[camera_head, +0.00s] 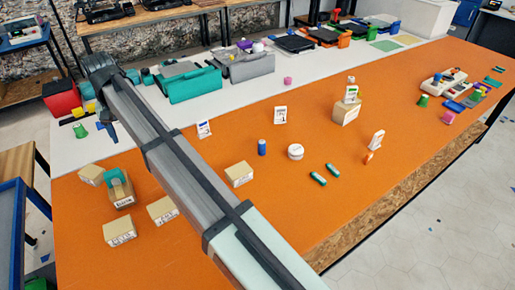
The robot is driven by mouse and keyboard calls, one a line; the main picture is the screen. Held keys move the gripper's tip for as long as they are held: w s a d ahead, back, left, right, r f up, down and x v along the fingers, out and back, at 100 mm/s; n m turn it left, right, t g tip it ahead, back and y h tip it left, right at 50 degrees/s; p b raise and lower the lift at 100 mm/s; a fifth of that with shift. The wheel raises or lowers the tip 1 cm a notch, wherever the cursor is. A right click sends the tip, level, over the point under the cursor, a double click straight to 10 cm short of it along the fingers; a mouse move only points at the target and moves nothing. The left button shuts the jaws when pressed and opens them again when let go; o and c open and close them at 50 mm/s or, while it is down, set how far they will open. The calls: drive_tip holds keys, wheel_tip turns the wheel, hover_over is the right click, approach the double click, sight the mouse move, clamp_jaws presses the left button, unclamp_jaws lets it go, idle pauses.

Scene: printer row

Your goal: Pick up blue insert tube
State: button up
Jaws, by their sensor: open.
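A small upright blue cylinder (262,147), which looks like the blue insert tube, stands on the orange table mat. A white round container is just to its right, apart from it. My arm crosses the view from the lower right to the upper left. My gripper (112,133) hangs at the arm's far end, at the left near the mat's back edge, well away from the blue cylinder. It is open and small in view, with no object seen between its fingers.
The white round container (295,152) and two teal tubes (318,178) stand or lie near the blue cylinder. A tan box (239,174) sits between it and my arm. Several cartons are at the lower left. Toolboxes (188,82) line the back. The mat behind the cylinder is mostly clear.

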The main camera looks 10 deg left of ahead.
drive_tip(key=w+d+m, duration=0.2)
drive_tip(key=w+d, duration=0.7)
drive_tip(key=w, duration=0.1)
drive_tip(key=n+y, duration=0.1)
drive_tip(key=n, duration=1.6)
approach(262, 142)
drive_tip(key=shift+g, duration=0.3)
drive_tip(key=f, duration=0.7)
drive_tip(key=shift+w, duration=0.25)
drive_tip(key=shift+s+a+f, duration=0.1)
drive_tip(key=shift+a+f, duration=0.1)
drive_tip(key=shift+f, duration=0.65)
drive_tip(key=shift+s+a+f, duration=0.1)
drive_tip(key=shift+a+f, duration=0.1)
drive_tip(key=shift+f, duration=0.65)
drive_tip(key=shift+a+f, duration=0.2)
drive_tip(key=shift+f, duration=0.65)
